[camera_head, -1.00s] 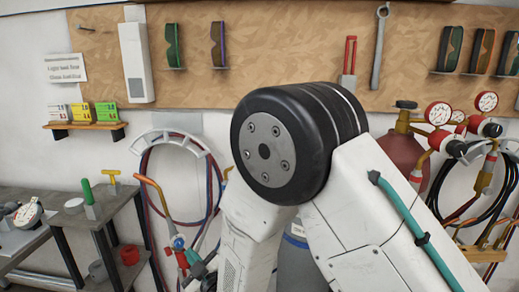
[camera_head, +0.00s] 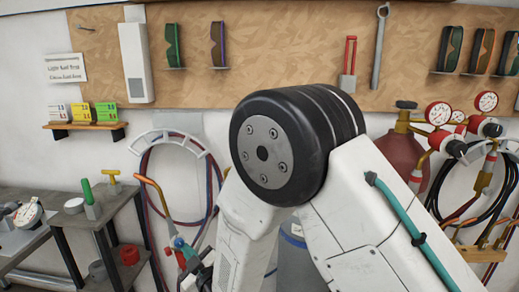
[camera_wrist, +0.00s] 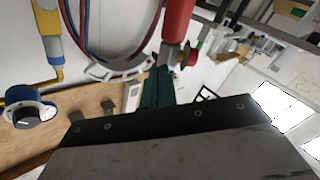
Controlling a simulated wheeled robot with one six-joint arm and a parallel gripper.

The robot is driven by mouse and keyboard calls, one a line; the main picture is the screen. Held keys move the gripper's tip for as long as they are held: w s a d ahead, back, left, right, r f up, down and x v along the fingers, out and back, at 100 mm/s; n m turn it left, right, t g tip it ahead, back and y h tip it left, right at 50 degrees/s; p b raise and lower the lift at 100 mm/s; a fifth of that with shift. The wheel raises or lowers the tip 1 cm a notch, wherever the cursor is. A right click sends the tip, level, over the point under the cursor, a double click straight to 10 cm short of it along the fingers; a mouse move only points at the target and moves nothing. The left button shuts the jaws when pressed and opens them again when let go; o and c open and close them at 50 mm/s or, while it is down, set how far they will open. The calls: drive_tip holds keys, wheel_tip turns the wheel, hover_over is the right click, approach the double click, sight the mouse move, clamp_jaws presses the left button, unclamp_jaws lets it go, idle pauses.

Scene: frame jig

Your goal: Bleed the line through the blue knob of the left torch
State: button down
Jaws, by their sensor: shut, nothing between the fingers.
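In the head view the left torch (camera_head: 180,258) hangs below the hose rack, with a red body and a bent copper tip. Its blue knob (camera_head: 178,242) is small, near the base of the tip. My gripper is just right of the torch in this view, partly behind my own arm. In the wrist view, which looks upside down, my gripper (camera_wrist: 158,80) shows dark green fingers, shut and empty. Their tips are close to the red torch body (camera_wrist: 178,20) and a red knob (camera_wrist: 190,56). I cannot tell whether they touch the blue knob.
Red and blue hoses hang from the white rack (camera_head: 165,137). A grey workbench (camera_head: 118,200) stands at the left. Gauges (camera_head: 438,113) are at the right.

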drive_tip(key=shift+s+a+r, duration=0.1)
drive_tip(key=shift+a, duration=0.05)
idle(0.6)
drive_tip(key=v, duration=0.6)
drive_tip(key=shift+f, duration=0.4)
